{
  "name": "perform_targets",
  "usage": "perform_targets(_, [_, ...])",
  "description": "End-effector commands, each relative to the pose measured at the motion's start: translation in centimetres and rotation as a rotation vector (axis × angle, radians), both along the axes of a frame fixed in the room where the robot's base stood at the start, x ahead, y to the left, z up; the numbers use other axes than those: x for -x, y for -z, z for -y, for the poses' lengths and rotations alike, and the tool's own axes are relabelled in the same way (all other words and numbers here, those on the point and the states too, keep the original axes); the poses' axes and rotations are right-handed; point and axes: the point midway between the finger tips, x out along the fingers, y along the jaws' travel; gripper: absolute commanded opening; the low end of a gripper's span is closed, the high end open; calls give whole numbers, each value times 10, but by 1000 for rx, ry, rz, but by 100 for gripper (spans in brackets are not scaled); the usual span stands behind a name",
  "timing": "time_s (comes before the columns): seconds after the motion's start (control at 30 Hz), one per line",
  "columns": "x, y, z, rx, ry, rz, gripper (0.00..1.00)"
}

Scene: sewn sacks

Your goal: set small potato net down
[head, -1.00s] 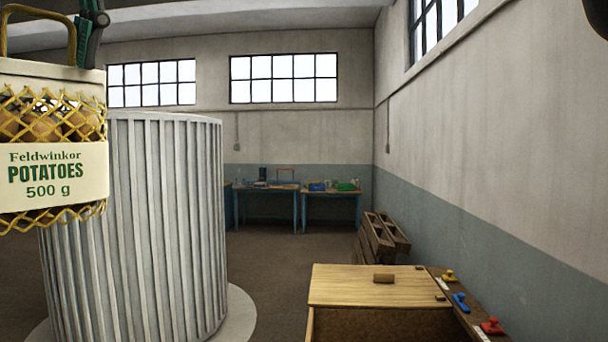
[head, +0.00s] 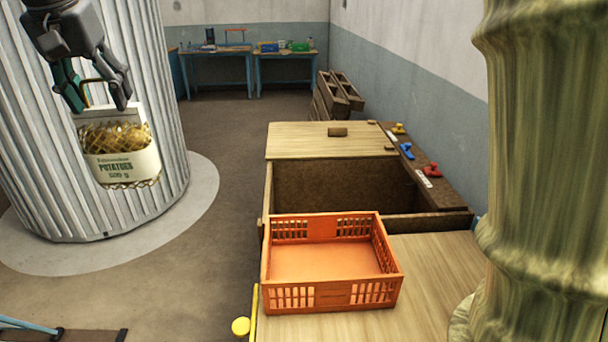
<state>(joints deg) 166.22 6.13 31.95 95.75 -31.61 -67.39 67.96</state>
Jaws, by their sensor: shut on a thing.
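The small potato net (head: 121,160) is a yellow mesh bag with a cream label reading POTATOES and a yellow handle loop. It hangs upright in the air at the left of the head view, in front of the ribbed grey column. My gripper (head: 97,105) is above it, shut on its handle at the top. The fingers partly hide the handle. The net touches no surface that I can see.
An empty orange crate (head: 333,305) stands on the wooden bench (head: 430,262) at lower middle. Behind it is an open brown bin (head: 340,185). A large greenish column-like shape (head: 535,170) blocks the right side. The ribbed column (head: 165,110) stands close behind the net.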

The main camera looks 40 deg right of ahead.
Motion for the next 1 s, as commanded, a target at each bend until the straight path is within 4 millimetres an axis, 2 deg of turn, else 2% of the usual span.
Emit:
perform_targets(0.03, [-7,17,10,3,54,-4,0])
perform_targets(0.1, [-16,40,24,2,133,-7,0])
perform_targets(0.27, [-34,88,60,-3,314,-11,0])
perform_targets(0.5, [-51,159,120,-13,595,-19,0])
perform_targets(0.77, [-55,228,195,-27,905,-23,0])
perform_targets(1.0, [-46,283,271,-43,1195,-24,0])
